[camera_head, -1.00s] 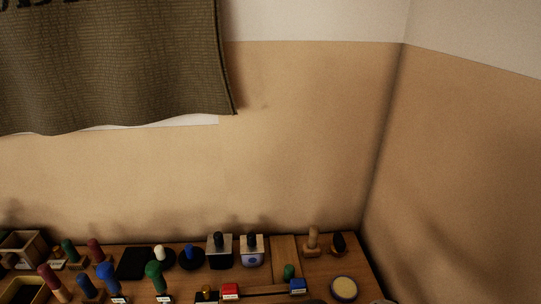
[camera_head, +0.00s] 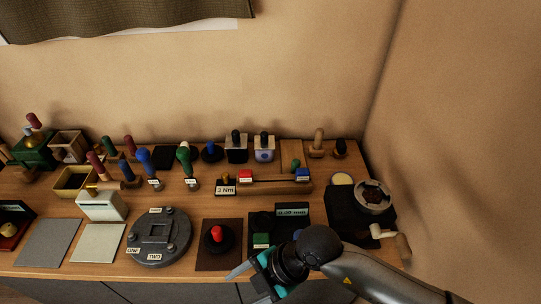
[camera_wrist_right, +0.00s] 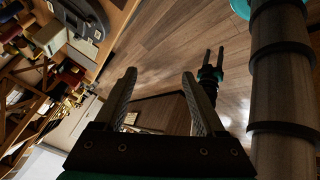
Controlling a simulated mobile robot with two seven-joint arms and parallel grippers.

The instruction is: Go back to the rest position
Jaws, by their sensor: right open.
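My right arm comes in from the lower right in the head view. Its gripper (camera_head: 248,283) is at the front edge of the wooden workbench (camera_head: 190,274), near the dark red-knobbed plate. In the right wrist view my right gripper (camera_wrist_right: 158,75) has its two fingers wide apart with nothing between them. Beyond them is wood-plank floor. A small dark two-pronged shape with teal parts, perhaps my left gripper (camera_wrist_right: 211,55), shows farther off in that view. My left gripper does not show in the head view.
The workbench carries several stamps and handled tools along the back. A grey round fixture (camera_head: 157,257), a red-knobbed plate (camera_head: 218,258), a black device with a small display (camera_head: 292,210) and a round dish (camera_head: 373,196) stand nearer. Walls close off the back and right.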

